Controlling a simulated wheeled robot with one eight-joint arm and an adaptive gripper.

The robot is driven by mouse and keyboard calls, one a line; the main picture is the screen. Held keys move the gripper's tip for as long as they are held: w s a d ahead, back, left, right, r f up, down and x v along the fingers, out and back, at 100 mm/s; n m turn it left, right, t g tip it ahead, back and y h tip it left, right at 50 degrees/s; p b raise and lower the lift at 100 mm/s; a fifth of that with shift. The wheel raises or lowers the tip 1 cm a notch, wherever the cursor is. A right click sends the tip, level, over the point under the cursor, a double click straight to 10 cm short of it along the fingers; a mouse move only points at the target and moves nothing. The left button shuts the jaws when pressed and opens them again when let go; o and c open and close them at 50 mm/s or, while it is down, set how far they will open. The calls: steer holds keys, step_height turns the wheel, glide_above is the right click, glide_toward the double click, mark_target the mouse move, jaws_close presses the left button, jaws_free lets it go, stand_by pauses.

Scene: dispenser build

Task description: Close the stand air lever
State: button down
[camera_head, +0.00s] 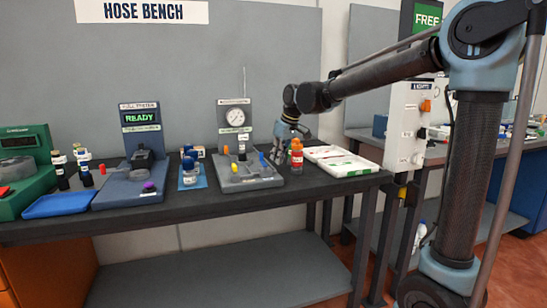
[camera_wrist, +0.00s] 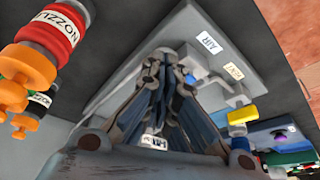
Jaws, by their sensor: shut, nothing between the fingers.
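The grey stand with a round gauge (camera_head: 236,117) is on the bench; its base (camera_head: 262,182) has small coloured parts, one with a yellow tip (camera_head: 263,160). In the wrist view the stand's plate (camera_wrist: 185,28) carries an AIR label (camera_wrist: 209,42) and a second label (camera_wrist: 234,71), with a yellow-tipped part (camera_wrist: 241,116) lower right. My gripper (camera_head: 290,132) is above the stand's right side. In the wrist view its fingers (camera_wrist: 168,62) are together and empty, close to the AIR label. I cannot make out the air lever; the fingers may hide it.
A red and orange bottle (camera_head: 297,157) stands just right of the stand; it looms close in the wrist view (camera_wrist: 55,35). Further right is a white tray (camera_head: 342,162). To the left are bottles on a blue mat (camera_head: 190,181), the READY station (camera_head: 140,118) and a blue tray (camera_head: 57,204).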

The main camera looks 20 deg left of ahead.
steer(key=d+v, duration=0.1)
steer(key=v, duration=0.9)
steer(key=w+d+f+n+g+y, duration=0.2)
steer(key=w+d+f+n+y, duration=0.2)
steer(key=w+n+y, duration=0.15)
steer(key=shift+m, duration=0.25)
steer(key=x, duration=0.9)
steer(key=shift+s+a+f, duration=0.15)
steer(key=shift+s+a, duration=0.15)
steer(key=shift+a, duration=1.25)
steer(key=shift+w+a, duration=0.1)
steer(key=shift+a, duration=0.75)
steer(key=shift+a, duration=0.7)
steer(key=shift+d, duration=0.15)
